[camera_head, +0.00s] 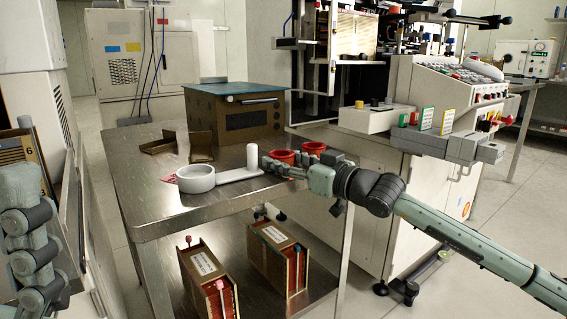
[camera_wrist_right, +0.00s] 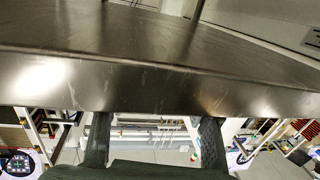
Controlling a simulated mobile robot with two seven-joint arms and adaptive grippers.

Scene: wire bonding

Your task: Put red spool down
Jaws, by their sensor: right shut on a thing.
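Two red spools show at the right edge of the metal table in the head view, the left spool (camera_head: 283,156) and the right spool (camera_head: 313,147). My right gripper (camera_head: 275,167) is at the left spool, in front of its lower part, and is shut on it. Whether this spool touches the table is hidden. In the wrist view my right gripper's fingers (camera_wrist_right: 153,142) stand wide apart below the table edge, and no spool shows there. A white fixture with an upright post (camera_head: 253,156) and a round ring (camera_head: 196,178) lies just left of the gripper. My left gripper is out of frame.
The metal table (camera_head: 180,208) has bare room at its front left. Two red-sided cases (camera_head: 208,283) sit on the lower shelf. A machine with a control panel (camera_head: 455,95) stands at right.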

